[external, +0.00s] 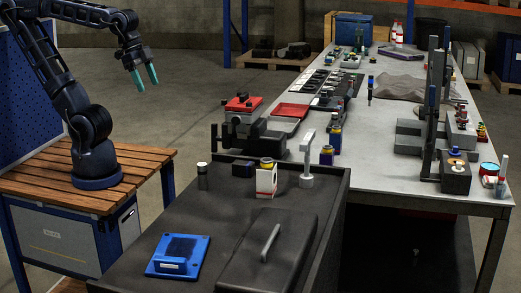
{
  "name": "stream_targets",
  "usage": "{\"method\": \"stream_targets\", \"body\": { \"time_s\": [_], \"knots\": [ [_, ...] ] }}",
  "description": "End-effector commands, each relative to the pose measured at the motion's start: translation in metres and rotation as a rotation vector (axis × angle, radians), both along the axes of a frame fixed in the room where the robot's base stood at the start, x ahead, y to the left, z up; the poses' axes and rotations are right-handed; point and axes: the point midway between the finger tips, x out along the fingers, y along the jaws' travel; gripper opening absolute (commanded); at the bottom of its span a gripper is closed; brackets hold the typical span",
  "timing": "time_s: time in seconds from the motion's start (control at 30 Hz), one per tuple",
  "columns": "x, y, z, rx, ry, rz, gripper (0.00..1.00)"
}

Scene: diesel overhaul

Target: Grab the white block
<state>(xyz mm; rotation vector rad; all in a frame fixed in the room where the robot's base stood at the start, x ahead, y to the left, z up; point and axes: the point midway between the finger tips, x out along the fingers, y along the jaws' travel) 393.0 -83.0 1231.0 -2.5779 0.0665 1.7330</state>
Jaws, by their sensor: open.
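My gripper (146,78), with teal fingertips, hangs in the air above the floor at upper left, open and empty. A white block-like box (265,182) with a red mark stands on the dark cabinet top (215,222), to the right of and below my gripper, well apart from it. A gold-topped jar (267,163) shows at its upper edge; I cannot tell whether it is on or behind the box. No other plain white block is clear in this view.
A pale upright post (307,160) stands right of the box, and a dark cylinder (202,176) to its left. A blue tray (178,256) and a handled dark lid (268,250) lie in front. A red-topped vise (243,120) and a crowded grey table (385,175) are behind.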

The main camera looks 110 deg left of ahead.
Motion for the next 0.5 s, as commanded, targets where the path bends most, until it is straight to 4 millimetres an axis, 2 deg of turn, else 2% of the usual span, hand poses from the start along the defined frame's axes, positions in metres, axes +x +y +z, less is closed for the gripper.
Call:
{"method": "stream_targets", "body": {
  "time_s": [0.2, 0.5],
  "knots": [
    [0.049, -0.013, 0.016, 0.011, 0.047, -0.177, 0.67],
    [0.125, -0.034, 0.027, 0.013, 0.089, -0.448, 0.67]
  ]
}}
